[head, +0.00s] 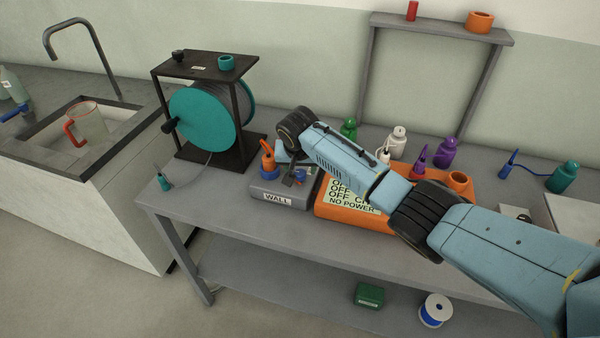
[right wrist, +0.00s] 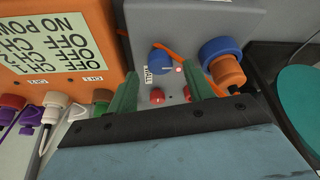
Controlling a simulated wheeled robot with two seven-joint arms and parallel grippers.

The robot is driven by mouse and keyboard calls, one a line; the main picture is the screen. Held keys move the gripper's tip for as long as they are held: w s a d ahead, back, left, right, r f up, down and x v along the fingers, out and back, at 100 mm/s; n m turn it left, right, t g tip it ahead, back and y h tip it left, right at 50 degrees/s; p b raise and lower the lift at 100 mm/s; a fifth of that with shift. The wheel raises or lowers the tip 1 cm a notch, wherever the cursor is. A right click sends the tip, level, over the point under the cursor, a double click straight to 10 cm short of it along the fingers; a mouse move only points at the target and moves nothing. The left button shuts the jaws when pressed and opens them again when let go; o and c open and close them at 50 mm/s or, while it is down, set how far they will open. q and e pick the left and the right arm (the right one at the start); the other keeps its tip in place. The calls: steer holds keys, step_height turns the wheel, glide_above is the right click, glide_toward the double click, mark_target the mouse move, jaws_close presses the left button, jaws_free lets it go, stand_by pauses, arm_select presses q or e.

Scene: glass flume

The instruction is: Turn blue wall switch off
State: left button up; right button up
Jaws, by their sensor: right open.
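The blue wall switch is a round blue knob (right wrist: 160,61) on the grey box (head: 270,191), which bears a WALL label in the head view. In the right wrist view a pale pointer mark shows at the knob's edge, and a small pinkish lamp (right wrist: 179,70) is beside it. My right gripper (right wrist: 160,82) is open and empty. Its two green fingers point toward the box, with the knob beyond and between them; I see no contact. In the head view my right gripper (head: 292,176) hangs over the box and hides part of its top. My left gripper is not in view.
A blue-and-orange plug (right wrist: 225,62) with an orange cable is close to one finger. The orange box (head: 336,212) with an OFF / NO POWER label adjoins the grey box. A teal hose reel (head: 202,118) stands behind to the left. The bench front is mostly clear.

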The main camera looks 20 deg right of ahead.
mark_target(300, 175)
steer(key=shift+x, duration=1.2)
steer(key=c, duration=1)
